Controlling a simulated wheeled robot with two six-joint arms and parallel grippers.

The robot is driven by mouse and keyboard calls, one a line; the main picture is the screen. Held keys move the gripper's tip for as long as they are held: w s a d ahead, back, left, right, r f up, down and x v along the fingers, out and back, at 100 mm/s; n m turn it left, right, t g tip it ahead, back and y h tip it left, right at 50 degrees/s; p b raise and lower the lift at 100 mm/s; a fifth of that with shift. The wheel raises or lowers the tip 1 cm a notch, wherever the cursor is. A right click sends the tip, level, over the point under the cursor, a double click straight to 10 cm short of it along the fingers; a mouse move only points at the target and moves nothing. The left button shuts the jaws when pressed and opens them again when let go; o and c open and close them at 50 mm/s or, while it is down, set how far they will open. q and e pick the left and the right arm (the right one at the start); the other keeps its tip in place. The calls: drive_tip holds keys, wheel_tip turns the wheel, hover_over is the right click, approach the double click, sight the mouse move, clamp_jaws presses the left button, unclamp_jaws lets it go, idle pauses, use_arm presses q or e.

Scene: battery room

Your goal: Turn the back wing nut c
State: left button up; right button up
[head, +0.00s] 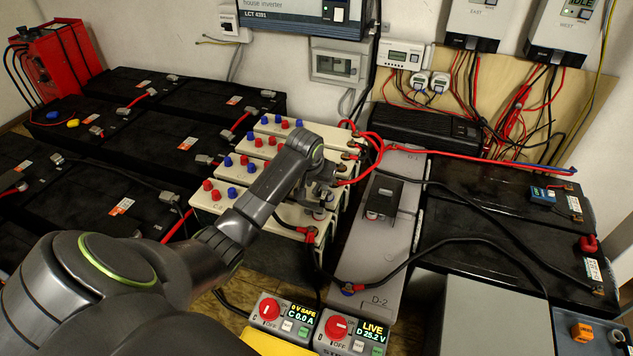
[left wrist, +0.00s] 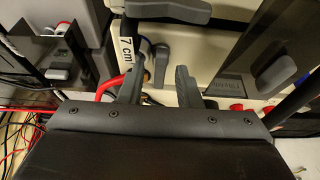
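A row of cream batteries (head: 262,207) with red and blue caps stands in the middle, with terminals and cable lugs along their right ends. My left gripper (head: 320,200) is over the right ends of these batteries and covers part of them. In the left wrist view my left gripper (left wrist: 160,78) has its two fingers apart. A grey wing-shaped nut (left wrist: 161,55) shows between and beyond the fingertips, against a cream battery wall; I cannot tell whether they touch it. No letter on it is readable. My right gripper is in neither view.
A grey battery block (head: 375,255) marked D-2 stands close to the right, with cables across it. A red cable (head: 460,160) runs right. Two switch boxes stand in front, one reading C 0 V SAFE (head: 283,318), the other D LIVE (head: 350,332). Black batteries (head: 130,185) fill the left.

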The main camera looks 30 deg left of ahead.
use_arm(q)
clamp_jaws()
